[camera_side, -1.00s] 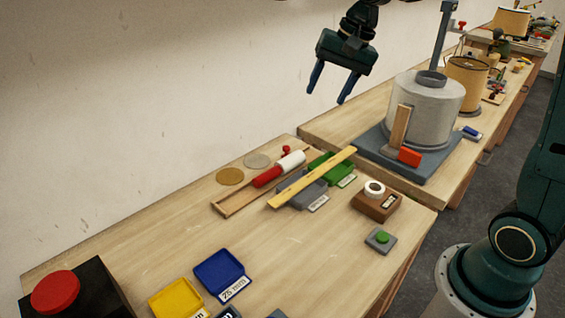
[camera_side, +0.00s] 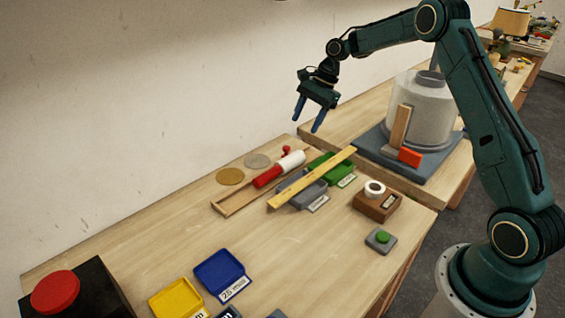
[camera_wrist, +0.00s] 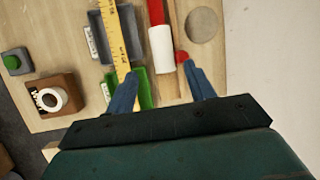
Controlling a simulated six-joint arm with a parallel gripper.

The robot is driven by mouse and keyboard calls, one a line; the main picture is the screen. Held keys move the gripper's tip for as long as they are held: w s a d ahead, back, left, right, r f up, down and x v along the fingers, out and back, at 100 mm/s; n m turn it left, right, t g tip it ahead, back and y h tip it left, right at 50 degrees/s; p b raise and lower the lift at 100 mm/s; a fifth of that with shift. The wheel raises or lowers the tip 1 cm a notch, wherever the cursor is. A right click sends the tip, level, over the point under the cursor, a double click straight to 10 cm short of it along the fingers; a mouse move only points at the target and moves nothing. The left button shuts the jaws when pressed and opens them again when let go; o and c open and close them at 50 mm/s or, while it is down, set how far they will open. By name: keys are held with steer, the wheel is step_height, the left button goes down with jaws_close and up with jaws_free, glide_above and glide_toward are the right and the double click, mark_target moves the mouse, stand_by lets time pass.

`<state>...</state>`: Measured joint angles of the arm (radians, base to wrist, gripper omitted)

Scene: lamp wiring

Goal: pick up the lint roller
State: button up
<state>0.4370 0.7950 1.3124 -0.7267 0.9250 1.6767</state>
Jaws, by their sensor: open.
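The lint roller (camera_side: 280,168) has a red handle and a white roll. It lies in a shallow wooden tray (camera_side: 226,207) on the bench. In the wrist view the lint roller (camera_wrist: 162,48) shows ahead of the fingertips, between their lines and nearer the right one. My gripper (camera_side: 307,124) is open and empty, in the air above and behind the tray. Its two blue fingers also show in the wrist view (camera_wrist: 165,82), pointing towards the bench and apart from the lint roller.
A yellow ruler (camera_side: 312,178) lies across a grey bin (camera_side: 297,193) and a green bin (camera_side: 330,168) beside the tray. A small red ball (camera_side: 286,149) is near the white roll. Two discs, a tape holder (camera_side: 378,203) and a green button (camera_side: 382,237) stand nearby.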

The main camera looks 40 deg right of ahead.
mark_target(290, 158)
steer(key=shift+w+d+f, duration=0.2)
steer(key=shift+d+f, duration=0.1)
steer(key=shift+f, duration=0.3)
steer(key=shift+f, duration=0.1)
steer(key=shift+x, duration=4.25)
steer(key=shift+a, duration=0.1)
steer(key=shift+x, duration=2.5)
steer(key=shift+a, duration=0.15)
